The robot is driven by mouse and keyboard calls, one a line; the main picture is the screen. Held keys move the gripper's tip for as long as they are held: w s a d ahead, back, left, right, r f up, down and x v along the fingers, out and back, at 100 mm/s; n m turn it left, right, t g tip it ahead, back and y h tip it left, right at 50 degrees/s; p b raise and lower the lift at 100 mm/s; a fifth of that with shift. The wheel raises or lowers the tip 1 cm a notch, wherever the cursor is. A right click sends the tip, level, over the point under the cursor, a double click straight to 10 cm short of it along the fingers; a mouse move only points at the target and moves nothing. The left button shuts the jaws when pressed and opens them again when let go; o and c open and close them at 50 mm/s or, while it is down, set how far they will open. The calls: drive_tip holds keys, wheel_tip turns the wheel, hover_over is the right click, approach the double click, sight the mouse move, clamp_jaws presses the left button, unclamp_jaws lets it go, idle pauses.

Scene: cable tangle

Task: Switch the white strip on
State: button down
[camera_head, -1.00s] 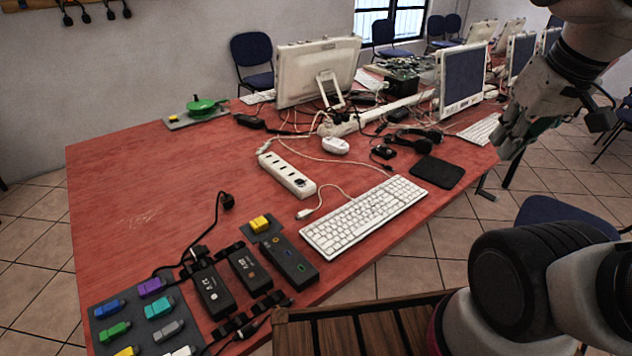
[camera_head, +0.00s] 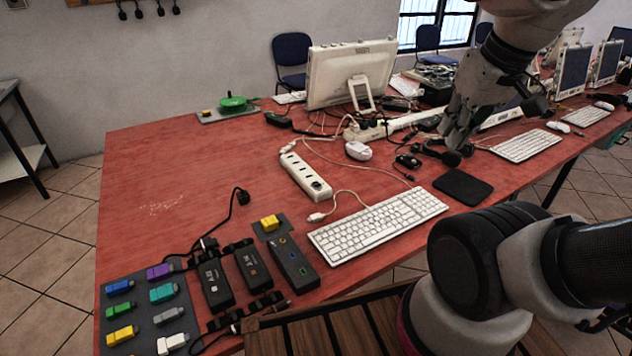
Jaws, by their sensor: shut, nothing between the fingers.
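The white strip (camera_head: 304,174) lies on the red table, left of the keyboard. It has a row of dark sockets and a round dark knob or switch (camera_head: 317,185) at its near end; whether it is on or off is too small to tell. A white cable leaves its far end. My gripper (camera_head: 457,146) is shut and empty, pointing down over the right part of the table, well to the right of the strip and apart from it. My arm hides part of the table's back right.
A white keyboard (camera_head: 378,226) and black pad (camera_head: 462,187) lie near the strip. A white monitor (camera_head: 350,75) stands behind it, with tangled cables. Black adapters (camera_head: 213,284) and a tray of coloured plugs (camera_head: 117,285) are at front left. The table's left middle is clear.

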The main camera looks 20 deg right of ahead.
drive_tip(key=n+g, duration=0.2)
drive_tip(key=n, duration=0.1)
hover_over(316, 182)
drive_tip(key=s, duration=0.2)
wheel_tip(316, 182, down, 15)
drive_tip(key=shift+w+d+y, duration=0.15)
drive_tip(key=shift+w+y, duration=0.1)
drive_tip(key=shift+y, duration=0.05)
drive_tip(key=f, duration=0.4)
drive_tip(key=w+f, duration=0.1)
drive_tip(key=f, duration=0.7)
drive_tip(key=shift+w+a+f, duration=0.2)
drive_tip(key=shift+w+f, duration=0.1)
drive_tip(key=shift+f, duration=0.55)
